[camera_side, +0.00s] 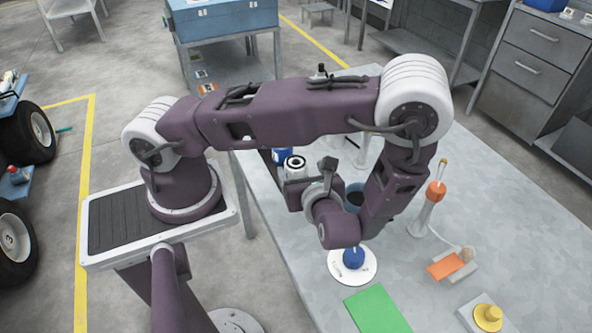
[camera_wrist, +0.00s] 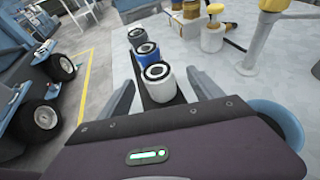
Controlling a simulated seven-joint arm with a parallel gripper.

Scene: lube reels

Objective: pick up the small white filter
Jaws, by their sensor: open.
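A white filter (camera_wrist: 159,84) with a black top and a round centre opening stands upright at the near end of a row in the wrist view. It also shows in the side view (camera_side: 295,168), partly hidden by my gripper. My gripper (camera_wrist: 163,92) is open, with one finger at each side of the picture and the white filter ahead in the gap between them. I cannot tell whether the fingers are level with it. In the side view my gripper (camera_side: 311,180) is close beside the filter and holds nothing.
A blue filter (camera_wrist: 146,54) and a greyish filter (camera_wrist: 137,36) stand behind it on a dark strip (camera_wrist: 162,113). A blue container (camera_wrist: 280,118) is close on the right. A white disc with a blue knob (camera_side: 353,257) and a green sheet (camera_side: 378,310) lie nearer the front.

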